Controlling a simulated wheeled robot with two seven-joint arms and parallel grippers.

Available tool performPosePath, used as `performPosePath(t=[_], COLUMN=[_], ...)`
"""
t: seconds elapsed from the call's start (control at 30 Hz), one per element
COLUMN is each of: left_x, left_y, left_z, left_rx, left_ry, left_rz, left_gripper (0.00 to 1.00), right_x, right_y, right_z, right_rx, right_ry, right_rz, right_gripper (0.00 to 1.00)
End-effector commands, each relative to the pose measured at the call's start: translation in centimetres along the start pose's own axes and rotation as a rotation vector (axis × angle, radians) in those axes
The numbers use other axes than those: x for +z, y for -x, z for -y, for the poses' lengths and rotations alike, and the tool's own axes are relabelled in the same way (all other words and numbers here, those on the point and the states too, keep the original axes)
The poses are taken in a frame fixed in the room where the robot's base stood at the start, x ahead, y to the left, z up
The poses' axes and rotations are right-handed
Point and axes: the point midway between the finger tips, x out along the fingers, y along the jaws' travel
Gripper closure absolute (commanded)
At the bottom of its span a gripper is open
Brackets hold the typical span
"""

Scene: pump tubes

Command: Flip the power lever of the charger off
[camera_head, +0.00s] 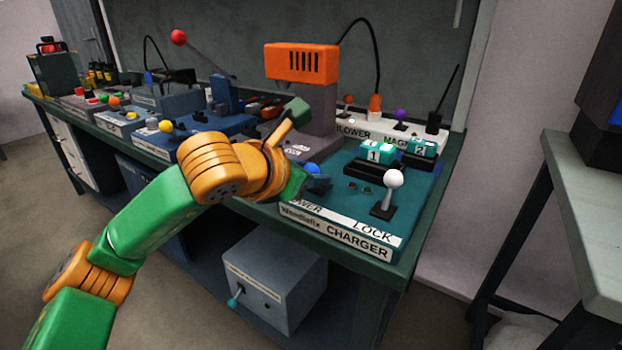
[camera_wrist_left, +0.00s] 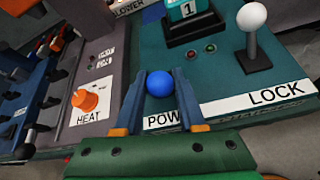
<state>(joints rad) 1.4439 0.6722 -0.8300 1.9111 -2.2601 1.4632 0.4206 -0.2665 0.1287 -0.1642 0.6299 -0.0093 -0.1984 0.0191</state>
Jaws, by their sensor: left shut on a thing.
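The charger is a teal panel (camera_head: 418,190) at the near right corner of the bench, with a front strip reading CHARGER (camera_head: 358,242). Its power lever has a blue ball knob (camera_wrist_left: 159,83), beside the partly covered POWER label (camera_wrist_left: 162,121). In the left wrist view my left gripper (camera_wrist_left: 160,74) has one finger on each side of the blue knob and is shut on it. In the head view the gripper hides much of the lever. The white-knobbed lock lever (camera_head: 390,188) stands upright to its right. My right gripper is not in view.
Two numbered teal blocks (camera_head: 376,154) sit in black holders behind the levers. An orange HEAT dial (camera_wrist_left: 86,99) is on the grey panel at left. An orange-headed machine (camera_head: 301,63) stands behind. A grey box (camera_head: 275,281) is under the bench.

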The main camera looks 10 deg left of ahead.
Motion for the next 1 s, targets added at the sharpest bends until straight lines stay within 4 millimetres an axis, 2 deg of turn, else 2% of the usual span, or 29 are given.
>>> performPosePath(t=[0.23, 0.27, 0.33, 0.37, 0.67, 1.0], left_x=[0.0, 0.0, 0.0, 0.0, 0.0, 0.0], left_y=[0.0, 0.0, 0.0, 0.0, 0.2, 6.4], left_z=[0.0, 0.0, 0.0, 0.1, 0.0, 0.0], left_rx=[-0.001, -0.002, -0.002, -0.002, -0.002, -0.001], left_ry=[-0.001, -0.001, -0.001, -0.001, -0.001, -0.001], left_rz=[0.000, 0.000, -0.001, -0.001, 0.000, 0.001], left_gripper=[1.00, 0.56, 0.37, 0.31, 0.31, 0.31], right_x=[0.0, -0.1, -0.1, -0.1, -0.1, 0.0], right_y=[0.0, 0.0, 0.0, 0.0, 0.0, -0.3], right_z=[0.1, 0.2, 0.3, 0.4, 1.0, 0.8], right_rx=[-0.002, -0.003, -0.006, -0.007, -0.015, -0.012], right_ry=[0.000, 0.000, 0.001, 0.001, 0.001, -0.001], right_rz=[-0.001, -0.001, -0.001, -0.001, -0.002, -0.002], right_gripper=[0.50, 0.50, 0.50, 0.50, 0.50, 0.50])
